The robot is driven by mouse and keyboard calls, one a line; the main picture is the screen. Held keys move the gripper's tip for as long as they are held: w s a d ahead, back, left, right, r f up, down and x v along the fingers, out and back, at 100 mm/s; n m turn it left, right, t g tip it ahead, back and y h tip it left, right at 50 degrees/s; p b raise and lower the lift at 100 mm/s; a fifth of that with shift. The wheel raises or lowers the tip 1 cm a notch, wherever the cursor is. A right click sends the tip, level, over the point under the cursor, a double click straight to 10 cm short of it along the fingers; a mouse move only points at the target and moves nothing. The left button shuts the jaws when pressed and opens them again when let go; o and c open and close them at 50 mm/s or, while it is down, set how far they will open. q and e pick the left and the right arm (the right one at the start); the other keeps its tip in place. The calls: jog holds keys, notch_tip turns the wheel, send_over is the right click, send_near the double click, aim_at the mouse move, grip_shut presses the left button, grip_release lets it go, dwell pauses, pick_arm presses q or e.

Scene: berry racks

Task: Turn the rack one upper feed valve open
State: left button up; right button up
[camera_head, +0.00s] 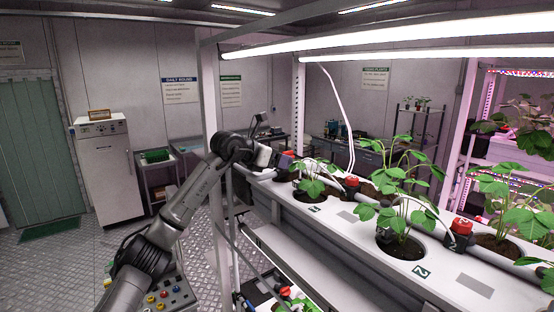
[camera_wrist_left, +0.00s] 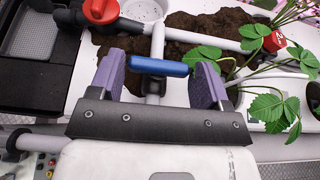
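A blue valve handle (camera_wrist_left: 158,67) sits on a short grey pipe (camera_wrist_left: 158,40) in the left wrist view. The handle lies crosswise to that pipe. My left gripper (camera_wrist_left: 160,80) is open, with one purple finger on each side of the handle and a visible gap at each end. My right gripper is not in view.
A red valve knob (camera_wrist_left: 101,10) is on a pipe at upper left in the wrist view. More red-capped valves (camera_head: 461,227) line the rack.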

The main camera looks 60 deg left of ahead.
pick_arm(q)
jog(key=c, duration=0.5)
